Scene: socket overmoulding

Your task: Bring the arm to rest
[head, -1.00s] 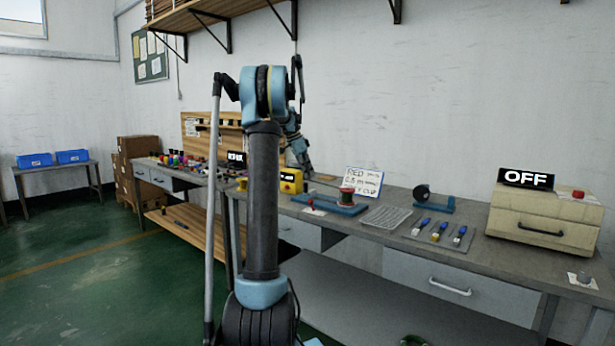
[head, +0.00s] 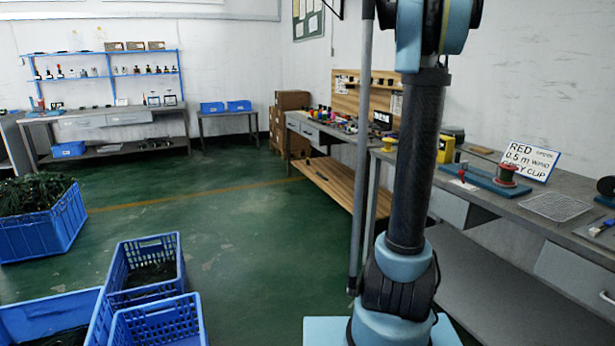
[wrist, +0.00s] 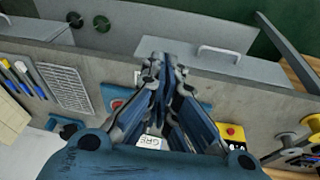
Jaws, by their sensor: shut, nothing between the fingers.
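My gripper (wrist: 162,65) is shut and empty in the wrist view, with its fingertips close together. It is over the grey workbench (wrist: 205,85), apart from the things around it. A drawer front with a handle (wrist: 218,52) lies beyond the fingertips. In the head view my arm rises at the right of centre, and its upper end runs out of the top edge. The gripper is not visible there.
Blue crates (head: 145,275) stand on the floor at left. Green floor (head: 255,240) between crates and bench is clear.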

